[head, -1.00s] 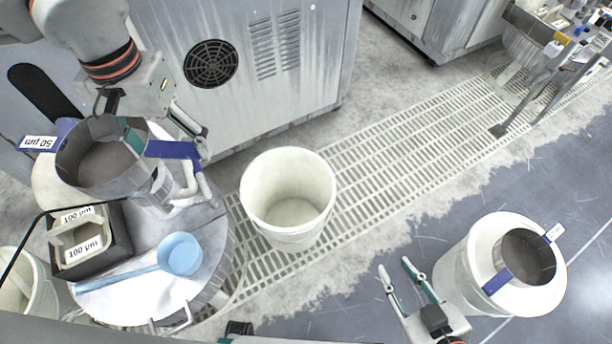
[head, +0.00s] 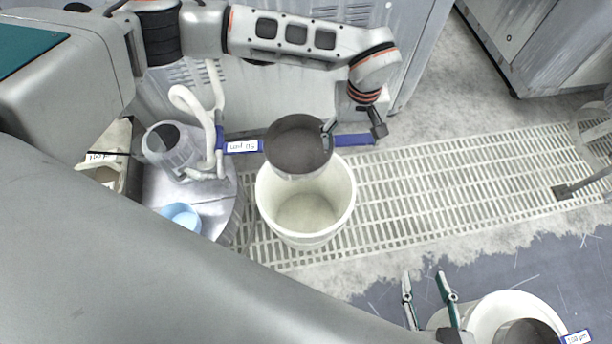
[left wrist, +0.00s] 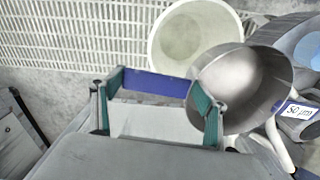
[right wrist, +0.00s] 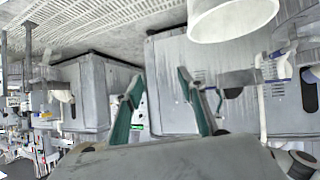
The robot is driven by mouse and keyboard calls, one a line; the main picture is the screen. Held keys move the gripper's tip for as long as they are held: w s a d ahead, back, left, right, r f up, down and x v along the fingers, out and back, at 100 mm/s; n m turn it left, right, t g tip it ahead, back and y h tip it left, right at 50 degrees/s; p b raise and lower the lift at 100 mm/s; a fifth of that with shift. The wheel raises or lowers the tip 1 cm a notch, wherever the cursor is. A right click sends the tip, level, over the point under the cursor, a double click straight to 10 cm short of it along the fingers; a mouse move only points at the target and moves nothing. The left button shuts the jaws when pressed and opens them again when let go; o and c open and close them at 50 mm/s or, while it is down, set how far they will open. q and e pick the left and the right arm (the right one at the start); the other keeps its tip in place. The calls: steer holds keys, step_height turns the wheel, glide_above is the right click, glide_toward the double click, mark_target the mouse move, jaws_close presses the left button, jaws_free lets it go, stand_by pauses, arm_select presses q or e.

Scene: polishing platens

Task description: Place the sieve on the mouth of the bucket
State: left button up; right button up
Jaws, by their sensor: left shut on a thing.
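The sieve (head: 298,148) is a round metal pan with blue handles and a 50 µm label. My left gripper (head: 353,128) is shut on it at the blue handle without the label; the grip also shows in the left wrist view (left wrist: 157,92). The sieve overlaps the far rim of the white bucket (head: 347,205) in the head view, off centre; the gap in height is unclear. The bucket stands open and empty on the floor grating and shows behind the sieve in the left wrist view (left wrist: 190,38). My right gripper (head: 425,278) is open and empty at lower right.
A second sieve (head: 528,335) sits on a white container (head: 490,312) at the lower right edge. A round metal drum (head: 165,195) with white pipes and a blue scoop (head: 182,215) stands left of the bucket. Grey machine cabinets stand behind.

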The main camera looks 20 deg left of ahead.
arm_select(q)
step_height(320, 180, down, 6)
steer(key=d+b, duration=0.1)
steer(key=d, duration=0.1)
steer(key=b, duration=0.4)
glide_above(347, 182)
steer(key=s, duration=0.2)
step_height(347, 182, down, 11)
steer(key=f, duration=0.1)
steer(key=f+b, duration=0.1)
steer(key=f, duration=0.1)
steer(key=f+b, duration=0.1)
steer(key=f, duration=0.1)
steer(key=shift+s+d+f, duration=0.1)
steer(key=shift+s+f, duration=0.1)
steer(key=shift+s, duration=0.1)
steer(key=shift+w+r, duration=0.15)
steer(key=shift+w, duration=0.05)
steer(key=o, duration=1.5)
arm_select(e)
steer(key=a+r+m+t+y, duration=0.1)
steer(key=a+r+m, duration=0.1)
steer(key=a, duration=0.4)
steer(key=shift+w+a+m+y, duration=0.3)
steer(key=shift+w+m, duration=0.1)
steer(key=shift+m, duration=0.4)
